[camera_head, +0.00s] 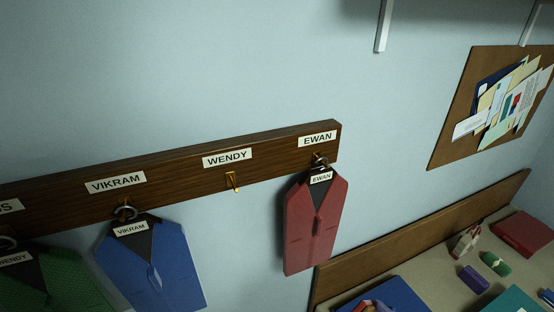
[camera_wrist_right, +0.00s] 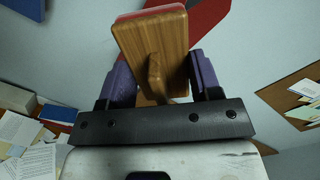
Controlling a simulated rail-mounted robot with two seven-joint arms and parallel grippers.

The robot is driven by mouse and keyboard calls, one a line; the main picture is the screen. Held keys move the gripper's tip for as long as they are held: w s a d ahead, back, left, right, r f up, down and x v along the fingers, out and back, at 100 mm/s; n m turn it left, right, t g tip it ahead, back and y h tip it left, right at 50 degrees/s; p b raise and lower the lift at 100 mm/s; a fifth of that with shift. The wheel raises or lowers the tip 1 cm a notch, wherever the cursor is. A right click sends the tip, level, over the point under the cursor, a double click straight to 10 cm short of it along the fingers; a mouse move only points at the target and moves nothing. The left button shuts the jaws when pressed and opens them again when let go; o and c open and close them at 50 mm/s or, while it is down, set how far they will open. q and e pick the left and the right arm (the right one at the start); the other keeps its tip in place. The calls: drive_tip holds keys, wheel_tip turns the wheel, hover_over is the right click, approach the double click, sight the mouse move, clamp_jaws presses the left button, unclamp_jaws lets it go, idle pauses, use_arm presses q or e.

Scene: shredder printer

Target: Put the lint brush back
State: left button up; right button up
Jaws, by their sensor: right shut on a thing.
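The lint brush (camera_wrist_right: 152,45) shows in the right wrist view as a wooden block with a wooden handle (camera_wrist_right: 156,78) and a strip of red along its top edge. My right gripper (camera_wrist_right: 163,80) has purple fingers on both sides of the handle and is shut on the brush. Neither gripper shows in the head view, and my left gripper is in neither view. I cannot make out the brush in the head view.
A wooden rack (camera_head: 184,172) holds a red vest (camera_head: 313,220), a blue vest (camera_head: 155,265) and a green vest (camera_head: 60,280). The WENDY hook (camera_head: 233,181) is bare. A pinboard (camera_head: 456,110) hangs at right above a cluttered shelf (camera_head: 430,268). Papers (camera_wrist_right: 18,130) lie left in the wrist view.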

drive_tip(key=shift+r+p, duration=0.75)
drive_tip(key=shift+r, duration=0.3)
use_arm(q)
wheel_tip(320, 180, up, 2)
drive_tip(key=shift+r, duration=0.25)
